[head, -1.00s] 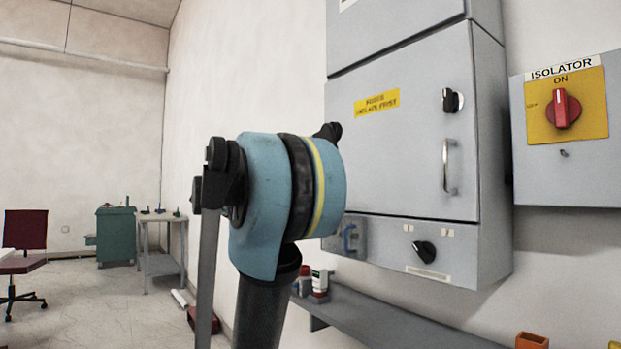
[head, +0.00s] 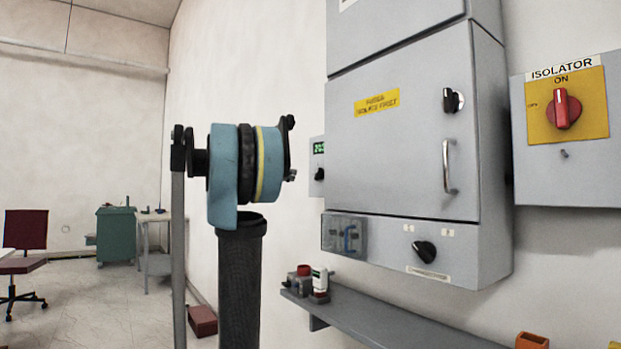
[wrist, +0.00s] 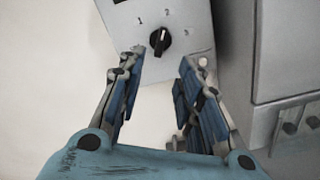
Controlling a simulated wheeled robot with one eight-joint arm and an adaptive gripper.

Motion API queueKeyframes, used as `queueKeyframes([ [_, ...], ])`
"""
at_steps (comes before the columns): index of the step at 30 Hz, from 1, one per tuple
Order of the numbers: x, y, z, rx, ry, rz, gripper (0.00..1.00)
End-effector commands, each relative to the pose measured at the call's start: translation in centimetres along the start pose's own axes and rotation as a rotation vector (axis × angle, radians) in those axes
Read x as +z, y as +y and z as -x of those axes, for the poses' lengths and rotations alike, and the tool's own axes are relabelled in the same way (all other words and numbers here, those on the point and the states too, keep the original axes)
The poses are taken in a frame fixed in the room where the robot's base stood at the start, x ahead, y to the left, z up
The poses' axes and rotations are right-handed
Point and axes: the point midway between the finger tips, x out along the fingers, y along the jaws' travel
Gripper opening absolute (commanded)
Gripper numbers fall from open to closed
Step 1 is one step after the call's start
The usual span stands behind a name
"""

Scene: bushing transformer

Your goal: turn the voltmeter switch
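The voltmeter is a small grey box (head: 317,150) with a green display, on the wall left of the large cabinet in the head view. Its black switch knob (head: 320,174) sits below the display. In the wrist view the knob (wrist: 160,41) is near the top, on the grey panel (wrist: 178,20), with its pale pointer line roughly upward among small marks. My gripper (wrist: 162,65) is open and empty, its blue-padded fingers spread below and to either side of the knob, apparently not touching it. In the head view I cannot make out the fingers.
The large grey cabinet (head: 400,150) stands close on the right, with a black switch, handle and lower knob (head: 424,251). An isolator box (head: 565,165) with a red switch is further right. A shelf (head: 390,320) holding small containers runs below.

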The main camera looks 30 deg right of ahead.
Motion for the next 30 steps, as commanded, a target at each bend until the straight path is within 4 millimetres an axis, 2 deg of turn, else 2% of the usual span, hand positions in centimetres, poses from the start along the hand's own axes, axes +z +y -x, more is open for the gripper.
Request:
queueKeyframes([
  [21, 0.0, -0.1, -10.8, -0.003, -0.001, 0.000, 0.33],
  [30, 0.0, -0.1, -12.5, -0.001, 0.001, 0.000, 0.33],
])
